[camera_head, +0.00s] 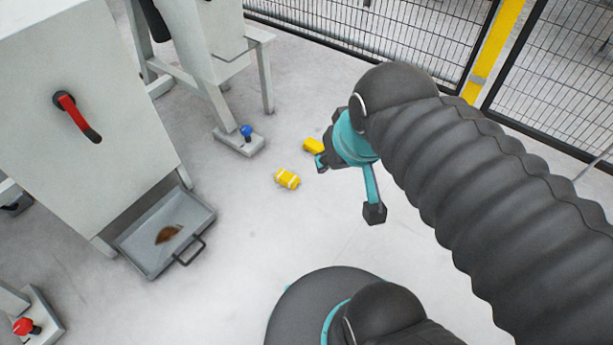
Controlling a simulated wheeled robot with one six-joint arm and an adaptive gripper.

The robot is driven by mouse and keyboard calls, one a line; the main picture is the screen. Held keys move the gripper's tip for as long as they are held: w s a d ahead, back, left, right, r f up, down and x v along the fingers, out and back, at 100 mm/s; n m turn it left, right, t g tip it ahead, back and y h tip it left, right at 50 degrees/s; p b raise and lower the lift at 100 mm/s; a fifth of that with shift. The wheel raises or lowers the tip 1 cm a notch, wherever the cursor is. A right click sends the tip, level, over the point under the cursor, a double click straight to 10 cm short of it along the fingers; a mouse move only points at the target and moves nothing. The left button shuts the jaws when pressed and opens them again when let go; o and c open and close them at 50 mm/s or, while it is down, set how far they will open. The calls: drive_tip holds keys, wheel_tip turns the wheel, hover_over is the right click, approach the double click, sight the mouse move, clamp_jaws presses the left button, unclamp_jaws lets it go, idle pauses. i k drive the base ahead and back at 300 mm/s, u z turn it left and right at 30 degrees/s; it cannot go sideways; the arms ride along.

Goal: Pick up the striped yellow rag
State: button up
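The striped yellow rag (287,179), yellow with pale bands, lies on the grey floor near the middle of the view. A second yellow piece (313,146) without visible stripes lies just behind it to the right, partly next to my gripper's far finger. My gripper (347,190) is to the right of the rag, with its two dark-tipped fingers spread wide. It is open and nothing shows between the fingers. I cannot tell its exact height above the floor.
A grey tray (146,262) with a brown patch inside sits below the cabinet (90,140) with a red handle (76,117). A stand foot with a blue knob (246,132) is behind the rag. A mesh fence (420,40) closes the back. Floor in front of the rag is clear.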

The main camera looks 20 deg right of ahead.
sight(290, 181)
drive_tip(key=u, duration=1.25)
drive_tip(key=k, duration=0.6)
drive_tip(key=z, duration=1.25)
